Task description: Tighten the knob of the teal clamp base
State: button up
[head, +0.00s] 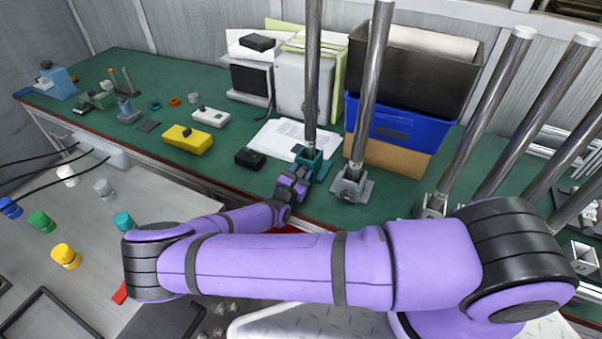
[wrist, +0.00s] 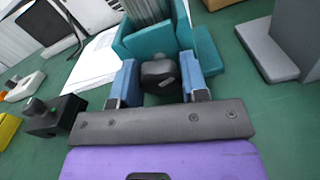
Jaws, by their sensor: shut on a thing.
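The teal clamp base (head: 318,165) stands near the front edge of the green bench and holds an upright metal pole (head: 312,80). In the wrist view the teal base (wrist: 150,42) is straight ahead, with its black knob (wrist: 160,73) on the near side. My gripper (head: 293,180) reaches the base from the front. In the wrist view the blue fingers of my gripper (wrist: 161,85) stand on either side of the knob and are shut on it. The knob's far side is hidden.
A grey clamp base (head: 352,186) with its own pole (head: 370,85) stands close on the right. A small black box (head: 250,158) and white papers (head: 283,139) lie to the left. A blue bin (head: 385,130) is behind. More poles (head: 487,110) stand at the right.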

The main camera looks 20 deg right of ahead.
jog(key=shift+m, duration=2.1)
jog(key=o, duration=0.9)
jog(key=v, duration=1.1)
jog(key=shift+d, duration=0.1)
